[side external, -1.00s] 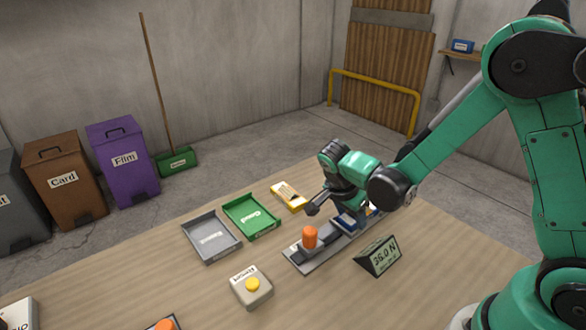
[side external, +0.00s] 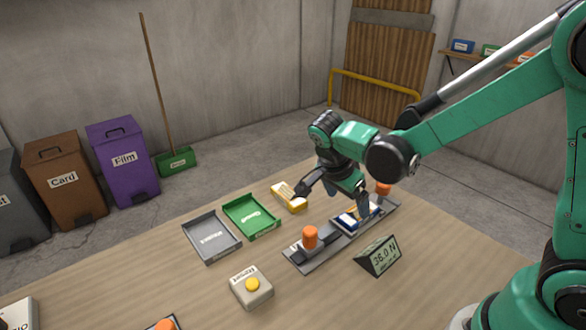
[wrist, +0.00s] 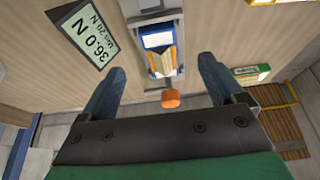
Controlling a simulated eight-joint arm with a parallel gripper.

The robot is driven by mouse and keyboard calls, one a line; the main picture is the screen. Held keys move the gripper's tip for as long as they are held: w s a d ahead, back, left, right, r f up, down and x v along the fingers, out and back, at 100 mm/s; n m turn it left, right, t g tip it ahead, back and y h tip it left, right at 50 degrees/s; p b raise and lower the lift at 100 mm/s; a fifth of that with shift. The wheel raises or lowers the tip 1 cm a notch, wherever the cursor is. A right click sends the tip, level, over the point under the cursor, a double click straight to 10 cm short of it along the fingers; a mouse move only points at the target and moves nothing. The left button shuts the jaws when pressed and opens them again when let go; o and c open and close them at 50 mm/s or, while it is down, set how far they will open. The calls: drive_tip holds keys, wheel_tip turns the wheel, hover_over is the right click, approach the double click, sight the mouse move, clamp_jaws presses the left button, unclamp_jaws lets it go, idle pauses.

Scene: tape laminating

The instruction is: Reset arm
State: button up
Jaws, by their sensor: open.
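My gripper (side external: 333,200) is open and empty, above the work table near the laminating fixture. The fixture is a long grey plate (side external: 300,264) with an orange knob (side external: 310,238) at the near end and another orange knob (side external: 383,188) at the far end. A blue and white piece (side external: 350,220) sits on the plate between the knobs. In the wrist view, both fingers (wrist: 160,88) are spread wide, with the blue and white piece (wrist: 157,40) and one orange knob (wrist: 171,98) visible between and beyond them, apart from the fingers.
A display reading 36.0 N (side external: 378,257) stands right of the fixture. A grey tray (side external: 211,238), a green tray (side external: 250,217), a yellow item (side external: 289,197) and a yellow-button box (side external: 251,287) are on the table (side external: 330,300). Bins stand on the floor at left.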

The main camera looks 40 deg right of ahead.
drive_tip(key=shift+r, duration=0.15)
drive_tip(key=shift+s+a+r+n, duration=0.1)
drive_tip(key=shift+r+n, duration=0.15)
drive_tip(key=shift+n, duration=0.25)
drive_tip(key=s+a+r+n+t+y, duration=0.1)
drive_tip(key=s+r+n+t+y, duration=0.1)
drive_tip(key=n, duration=0.6)
drive_tip(key=s+a+r+n+t+y, duration=0.2)
drive_tip(key=r+n+t, duration=0.3)
drive_tip(key=n, duration=0.4)
drive_tip(key=shift+s+y, duration=0.3)
